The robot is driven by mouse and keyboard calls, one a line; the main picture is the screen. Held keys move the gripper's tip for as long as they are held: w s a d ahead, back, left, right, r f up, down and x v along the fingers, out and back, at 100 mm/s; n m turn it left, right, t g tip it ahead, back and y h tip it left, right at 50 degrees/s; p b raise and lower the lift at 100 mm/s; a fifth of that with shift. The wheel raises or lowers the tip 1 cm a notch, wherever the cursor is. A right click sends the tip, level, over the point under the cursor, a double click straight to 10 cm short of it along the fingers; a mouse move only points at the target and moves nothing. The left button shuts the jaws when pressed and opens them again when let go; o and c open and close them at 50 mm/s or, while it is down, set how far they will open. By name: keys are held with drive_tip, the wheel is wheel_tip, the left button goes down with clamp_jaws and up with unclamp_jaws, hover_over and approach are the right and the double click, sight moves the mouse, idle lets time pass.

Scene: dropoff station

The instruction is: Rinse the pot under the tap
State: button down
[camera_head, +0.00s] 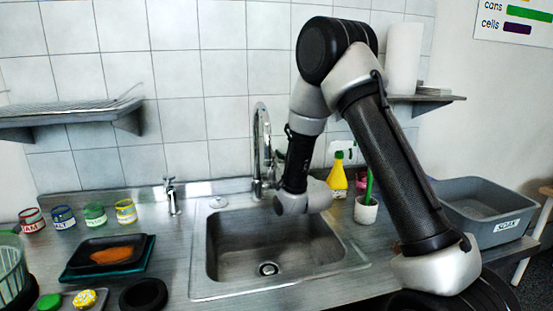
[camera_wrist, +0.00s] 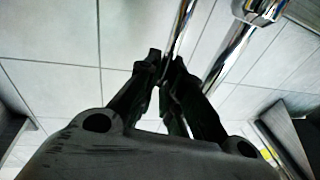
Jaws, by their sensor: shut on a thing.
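The chrome tap (camera_head: 261,145) stands behind the sink (camera_head: 215,285), its neck arching upward. The sink basin looks empty, with a dark drain at the bottom. In the wrist view my gripper (camera_wrist: 165,78) has its fingertips close together at a thin chrome rod (camera_wrist: 184,38), which looks like the tap's handle. A thicker chrome pipe (camera_wrist: 232,58) runs beside it. In the head view my wrist is in front of the tap's base and the fingertips cannot be made out. A dark round thing (camera_head: 143,294) at the front left may be the pot; I cannot tell.
Left of the sink are several labelled jars (camera_head: 94,214) and a black dish (camera_head: 82,262) of orange food on a teal tray. Right of it are a yellow bottle (camera_head: 337,178), a white brush holder (camera_head: 366,213) and a grey SOAK tub (camera_head: 500,233).

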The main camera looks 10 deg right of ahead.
drive_tip(key=c, duration=1.5)
unclamp_jaws()
drive_tip(key=shift+c, duration=0.2)
drive_tip(key=r+v, duration=0.1)
drive_tip(key=v, duration=0.6)
drive_tip(key=shift+s+f, duration=0.3)
drive_tip(key=shift+f, duration=0.15)
